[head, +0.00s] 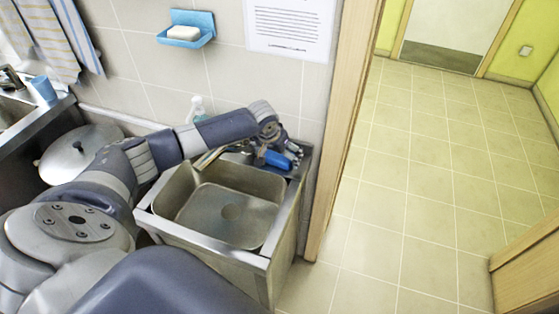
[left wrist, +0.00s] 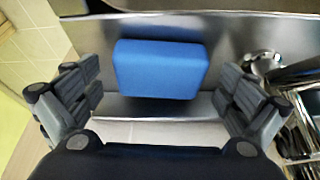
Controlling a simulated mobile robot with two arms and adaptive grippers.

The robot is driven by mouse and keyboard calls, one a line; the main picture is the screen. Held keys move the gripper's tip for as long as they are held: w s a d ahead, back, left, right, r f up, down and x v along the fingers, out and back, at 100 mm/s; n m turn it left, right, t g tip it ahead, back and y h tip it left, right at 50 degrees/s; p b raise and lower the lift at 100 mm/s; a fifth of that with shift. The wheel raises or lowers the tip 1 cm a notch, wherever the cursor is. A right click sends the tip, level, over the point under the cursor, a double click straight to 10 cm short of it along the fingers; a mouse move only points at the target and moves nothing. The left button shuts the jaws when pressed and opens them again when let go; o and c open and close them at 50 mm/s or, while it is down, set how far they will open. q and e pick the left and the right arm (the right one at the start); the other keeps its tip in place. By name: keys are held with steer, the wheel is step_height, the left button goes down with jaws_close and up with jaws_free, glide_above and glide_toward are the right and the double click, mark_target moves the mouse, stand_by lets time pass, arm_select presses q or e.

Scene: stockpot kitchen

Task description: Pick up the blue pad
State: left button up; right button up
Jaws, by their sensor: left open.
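The blue pad (left wrist: 161,69) is a thick block with rounded corners. In the left wrist view it lies on the metal ledge of the sink, between and ahead of my open fingers. In the head view the pad (head: 277,160) shows at the back right of the sink, partly hidden by my gripper. My left gripper (left wrist: 160,98) is open and empty, with a finger on each side of the pad and clear of it. In the head view my left gripper (head: 282,150) is over the back right corner of the sink. My right gripper is not in view.
The metal sink (head: 168,221) has an empty basin below my left arm. A faucet (left wrist: 262,62) stands close to the right of the pad in the left wrist view. A wooden door frame (head: 340,130) rises just right of the sink. Open tiled floor (head: 430,180) lies beyond it.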

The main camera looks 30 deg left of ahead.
mark_target(280, 157)
arm_select(q)
steer(key=shift+c, duration=0.5)
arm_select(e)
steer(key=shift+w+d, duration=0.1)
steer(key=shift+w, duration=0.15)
arm_select(q)
steer(key=c, duration=1)
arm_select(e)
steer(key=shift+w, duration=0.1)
arm_select(q)
steer(key=shift+s, duration=0.1)
steer(key=shift+r, duration=0.1)
